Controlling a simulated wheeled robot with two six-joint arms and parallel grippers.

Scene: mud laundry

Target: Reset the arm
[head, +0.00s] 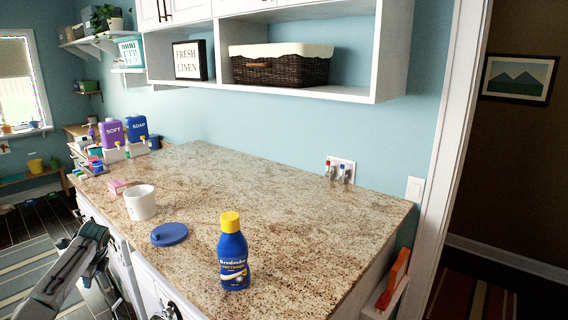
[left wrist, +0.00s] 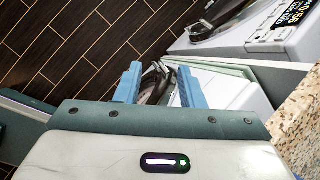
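My left arm (head: 68,270) comes in at the lower left of the head view, in front of the counter and below its top. In the left wrist view my left gripper (left wrist: 158,72) has its two blue fingers spread apart. It points down past the cabinet fronts, with dark floor and white appliance parts beyond; I see nothing held between the fingers. The fingers are not clear in the head view. My right gripper is in neither view.
The granite counter (head: 290,205) holds a blue bottle with yellow cap (head: 233,255), a blue lid (head: 169,234), a white tub (head: 140,203) and a pink item (head: 120,186). Purple and blue jugs stand at the back left. A wall shelf (head: 250,86) overhangs. The counter's back right is clear.

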